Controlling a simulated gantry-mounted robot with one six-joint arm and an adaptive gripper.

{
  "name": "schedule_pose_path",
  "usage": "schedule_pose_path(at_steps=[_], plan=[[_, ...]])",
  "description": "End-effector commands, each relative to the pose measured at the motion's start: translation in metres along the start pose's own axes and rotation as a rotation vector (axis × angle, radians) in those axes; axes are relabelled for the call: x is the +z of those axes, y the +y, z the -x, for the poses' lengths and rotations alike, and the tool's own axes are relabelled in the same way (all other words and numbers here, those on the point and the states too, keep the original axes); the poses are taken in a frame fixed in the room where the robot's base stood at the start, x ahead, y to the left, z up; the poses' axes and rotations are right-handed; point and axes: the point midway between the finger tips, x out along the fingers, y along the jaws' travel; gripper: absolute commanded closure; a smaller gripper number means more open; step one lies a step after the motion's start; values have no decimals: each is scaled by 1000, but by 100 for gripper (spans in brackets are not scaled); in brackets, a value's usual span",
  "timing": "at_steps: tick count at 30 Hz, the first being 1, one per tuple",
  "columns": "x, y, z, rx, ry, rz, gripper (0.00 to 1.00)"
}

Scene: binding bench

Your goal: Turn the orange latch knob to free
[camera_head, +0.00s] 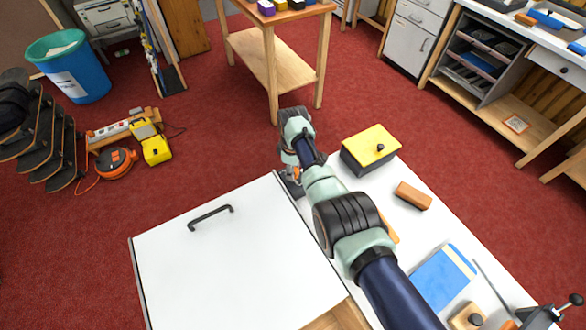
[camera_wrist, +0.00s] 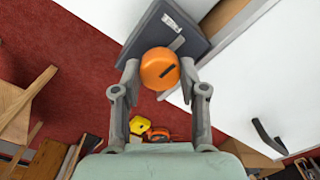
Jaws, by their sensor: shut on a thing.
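A black bar handle (camera_head: 210,217) stands up from the white panel. Right of my arm, the white bench holds a yellow-lidded box (camera_head: 370,148), a brown block (camera_head: 413,196) and a blue sheet (camera_head: 440,280). Red carpet lies beyond the bench.

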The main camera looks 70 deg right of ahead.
Motion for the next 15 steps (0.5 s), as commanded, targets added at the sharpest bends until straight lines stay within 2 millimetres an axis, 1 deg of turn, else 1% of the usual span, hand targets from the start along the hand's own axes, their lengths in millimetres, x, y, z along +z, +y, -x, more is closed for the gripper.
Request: schedule_pose_path(at_steps=[6,15], plan=[[0,0,0,0,1,65,92],[0,0,0,0,1,88,92]])
